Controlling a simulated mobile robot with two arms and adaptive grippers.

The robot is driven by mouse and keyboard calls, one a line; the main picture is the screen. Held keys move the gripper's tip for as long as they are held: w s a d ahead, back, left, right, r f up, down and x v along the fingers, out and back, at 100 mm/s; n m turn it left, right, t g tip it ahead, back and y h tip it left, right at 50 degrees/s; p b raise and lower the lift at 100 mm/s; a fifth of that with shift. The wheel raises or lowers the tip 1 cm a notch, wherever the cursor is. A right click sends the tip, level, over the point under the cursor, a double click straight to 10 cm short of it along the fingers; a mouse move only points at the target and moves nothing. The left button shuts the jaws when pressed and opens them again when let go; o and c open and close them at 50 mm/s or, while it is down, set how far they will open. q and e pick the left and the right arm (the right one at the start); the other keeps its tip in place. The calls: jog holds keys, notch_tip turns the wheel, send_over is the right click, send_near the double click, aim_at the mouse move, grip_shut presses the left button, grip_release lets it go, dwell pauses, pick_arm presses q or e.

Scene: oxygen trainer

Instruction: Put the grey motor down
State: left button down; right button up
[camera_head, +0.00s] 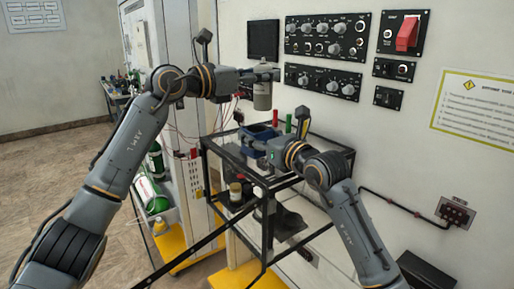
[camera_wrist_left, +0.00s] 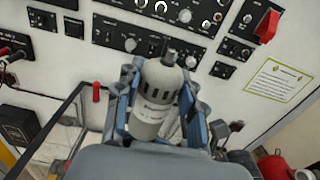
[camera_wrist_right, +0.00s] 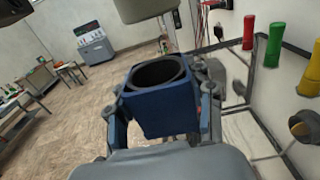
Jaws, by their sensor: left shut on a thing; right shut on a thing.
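The grey motor (camera_head: 262,96) hangs upright from my left gripper (camera_head: 262,75), in front of the wall panels. In the left wrist view the motor (camera_wrist_left: 155,97) sits between both blue-edged fingers, which are shut on it. My right gripper (camera_head: 262,142) is shut on a blue block with a round socket (camera_wrist_right: 160,108), above the black frame table. The socket looks empty and dark inside. The motor is above the block, apart from it. A pale grey cylinder end at the top of the right wrist view looks like the motor (camera_wrist_right: 145,8).
The black frame table (camera_head: 206,146) has thin rails around it. Red (camera_wrist_right: 249,32), yellow (camera_wrist_right: 275,38) and green (camera_wrist_right: 271,57) cylinders stand along its side. Control panels (camera_head: 326,38) with knobs are on the wall behind. Green gas cylinders (camera_head: 150,195) stand at left.

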pick_arm(q)
jog(key=shift+s+a+r+n+t+y, duration=0.1)
jog(key=shift+a+n+t+y, duration=0.2)
jog(key=shift+n+t+y, duration=0.15)
jog(key=shift+s+a+r+n+t+y, duration=0.1)
jog(key=shift+a+n+t+y, duration=0.2)
jog(key=shift+t, duration=0.25)
jog(key=shift+f, duration=0.4)
notch_tip(320, 180, down, 9)
jog(key=shift+a+f, duration=0.1)
jog(key=c, duration=0.8)
grip_release()
jog(key=shift+f, duration=0.2)
